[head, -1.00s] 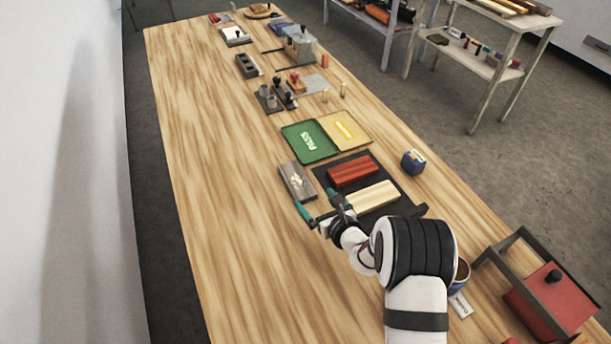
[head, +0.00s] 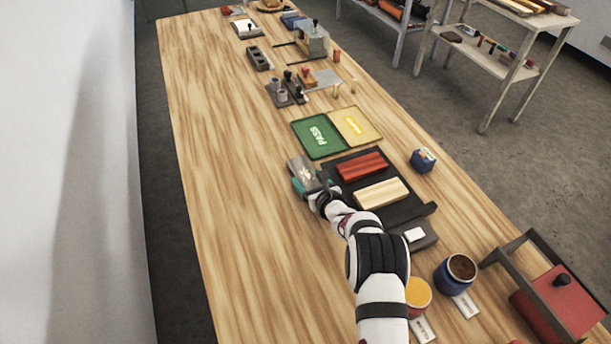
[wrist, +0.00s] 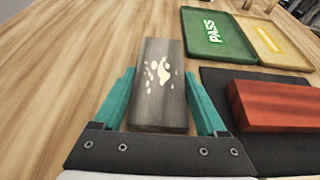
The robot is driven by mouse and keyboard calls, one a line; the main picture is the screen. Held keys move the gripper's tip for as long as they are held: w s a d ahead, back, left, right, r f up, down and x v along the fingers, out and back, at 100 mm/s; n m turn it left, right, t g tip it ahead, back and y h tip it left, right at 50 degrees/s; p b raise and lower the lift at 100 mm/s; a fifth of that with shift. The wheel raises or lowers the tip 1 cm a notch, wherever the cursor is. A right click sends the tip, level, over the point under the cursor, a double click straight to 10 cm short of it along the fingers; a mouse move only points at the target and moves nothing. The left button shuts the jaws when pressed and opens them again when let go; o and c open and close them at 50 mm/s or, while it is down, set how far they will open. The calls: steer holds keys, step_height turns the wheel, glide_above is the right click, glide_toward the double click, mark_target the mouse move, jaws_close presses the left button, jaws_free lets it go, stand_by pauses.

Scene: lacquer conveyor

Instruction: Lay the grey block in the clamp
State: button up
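The grey block (wrist: 159,85), flat and dark with cream specks on top, lies on the wooden table. In the head view the block (head: 297,163) is left of the black tray, its near end partly hidden by my gripper (head: 310,186). In the wrist view my gripper (wrist: 160,75) is open, its teal fingers on either side of the block's near part, very close to its sides. I cannot tell whether they touch it. A grey fixture with rods and an upright handle (head: 313,40) stands at the far end; I cannot tell if it is the clamp.
A black tray (head: 408,209) holds a red block (head: 361,166) and a cream block (head: 382,193). Beyond are a green PASS tray (head: 318,137) and a yellow tray (head: 355,126). A blue pot (head: 423,160) stands to the right. The table's left side is clear.

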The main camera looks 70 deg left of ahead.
mark_target(309, 180)
steer(key=c, duration=1)
steer(key=shift+r, duration=0.55)
steer(key=shift+c, duration=0.2)
step_height(309, 180, up, 3)
steer(key=shift+f, duration=0.1)
steer(key=w+d+r+m+t+h, duration=0.1)
steer(key=w+d+r+m+t, duration=0.2)
steer(key=w+d+r, duration=1.1)
steer(key=w+d+r+m+t, duration=0.3)
steer(key=w+d+r, duration=0.8)
steer(key=d, duration=0.7)
steer(key=s+d+r+m+t+h, duration=0.1)
steer(key=d+r+m+t+h, duration=0.1)
steer(key=d, duration=0.8)
steer(key=s+d+r+m+t+h, duration=0.2)
steer(key=d+r, duration=0.4)
steer(key=d, duration=0.5)
steer(key=s+d+r+m+t+h, duration=0.2)
steer(key=d+r+m+h, duration=0.2)
steer(key=d, duration=0.7)
steer(key=shift+d+r+m+t, duration=0.2)
steer(key=shift+m+t, duration=0.1)
steer(key=shift+t, duration=0.1)
